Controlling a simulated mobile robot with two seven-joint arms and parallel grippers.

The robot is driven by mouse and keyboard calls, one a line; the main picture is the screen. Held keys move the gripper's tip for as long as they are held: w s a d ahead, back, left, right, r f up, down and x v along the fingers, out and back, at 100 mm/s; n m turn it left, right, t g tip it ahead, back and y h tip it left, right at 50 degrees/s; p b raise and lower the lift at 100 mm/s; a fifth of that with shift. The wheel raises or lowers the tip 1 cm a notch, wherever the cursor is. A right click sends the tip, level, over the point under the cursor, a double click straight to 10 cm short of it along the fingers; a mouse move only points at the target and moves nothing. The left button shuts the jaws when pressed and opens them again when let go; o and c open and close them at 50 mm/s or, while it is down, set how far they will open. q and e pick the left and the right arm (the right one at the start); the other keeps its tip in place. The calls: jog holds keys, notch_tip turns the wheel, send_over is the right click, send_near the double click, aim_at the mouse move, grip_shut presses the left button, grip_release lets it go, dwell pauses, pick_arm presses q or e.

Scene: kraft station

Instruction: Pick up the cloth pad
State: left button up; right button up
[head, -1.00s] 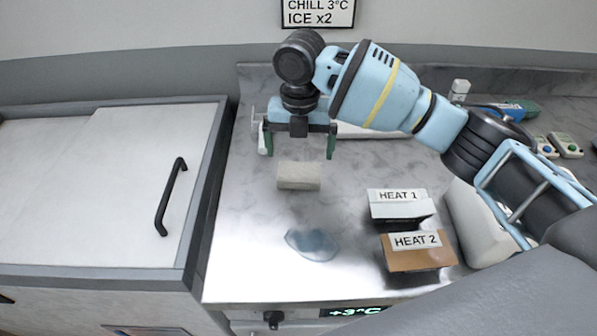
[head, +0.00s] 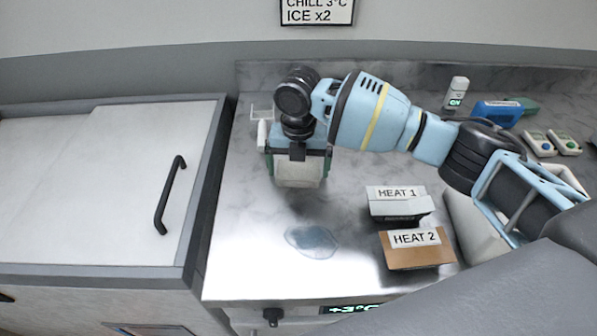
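The cloth pad (head: 299,175) is a pale beige, soft-edged block on the grey marbled counter, left of the middle. My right gripper (head: 299,168) is directly above it, pointing down. Its green fingers stand open on the left and right of the pad, very close to its sides. I cannot tell whether they touch it. The gripper body hides the pad's far edge. My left gripper is not in view.
A bluish wet patch (head: 312,241) lies in front of the pad. Boxes labelled HEAT 1 (head: 398,208) and HEAT 2 (head: 416,254) stand to the right. A cabinet with a black handle (head: 170,196) is on the left. Small devices (head: 539,143) lie at the back right.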

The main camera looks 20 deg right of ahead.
aim_at(299, 169)
jog(key=c, duration=0.7)
jog(key=shift+r, duration=0.1)
notch_tip(299, 169, up, 10)
jog(key=shift+f, duration=0.1)
